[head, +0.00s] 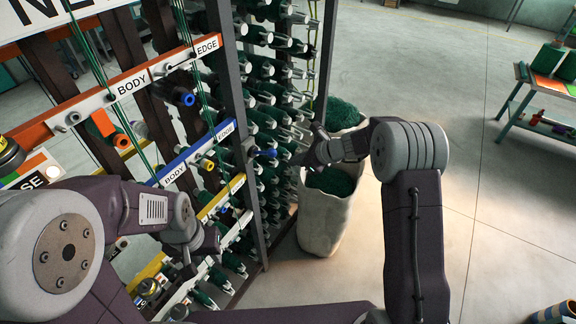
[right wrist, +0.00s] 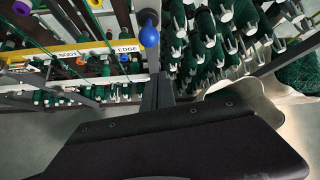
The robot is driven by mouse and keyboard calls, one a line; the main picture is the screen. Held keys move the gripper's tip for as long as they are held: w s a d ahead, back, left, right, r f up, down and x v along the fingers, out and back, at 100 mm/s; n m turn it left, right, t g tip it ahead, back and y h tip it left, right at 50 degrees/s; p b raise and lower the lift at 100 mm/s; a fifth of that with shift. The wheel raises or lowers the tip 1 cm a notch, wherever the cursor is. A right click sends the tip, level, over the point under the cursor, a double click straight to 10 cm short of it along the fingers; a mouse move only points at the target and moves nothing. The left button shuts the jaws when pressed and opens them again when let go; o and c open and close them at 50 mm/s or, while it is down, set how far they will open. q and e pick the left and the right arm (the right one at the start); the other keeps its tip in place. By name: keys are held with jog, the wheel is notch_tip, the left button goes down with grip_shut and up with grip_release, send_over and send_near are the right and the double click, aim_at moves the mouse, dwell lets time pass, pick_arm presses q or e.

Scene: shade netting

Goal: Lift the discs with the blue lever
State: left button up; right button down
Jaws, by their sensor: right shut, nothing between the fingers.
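The blue lever's knob (head: 267,153) sticks out to the right from the rack's front post, at the height of the blue bar (head: 196,152). In the right wrist view the rounded blue knob (right wrist: 149,36) is just beyond my fingertips. My right gripper (head: 290,157) is shut and empty, pointing left at the knob; a small gap seems to lie between them. My left gripper (head: 190,258) hangs low before the rack's lower bars; its fingers are too hidden to read. Round coloured ends, one blue (head: 187,99) and one yellow (head: 208,165), sit between the bars; I cannot tell which are the discs.
Rows of green bobbins (head: 270,120) fill the rack right behind the lever. A white sack (head: 322,222) of green netting stands under my right forearm. A green bench (head: 545,125) is at the far right. The floor between is clear.

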jog(key=v, duration=0.5)
jog(key=shift+a+r, duration=0.3)
jog(key=shift+r, duration=0.2)
jog(key=shift+w, duration=0.1)
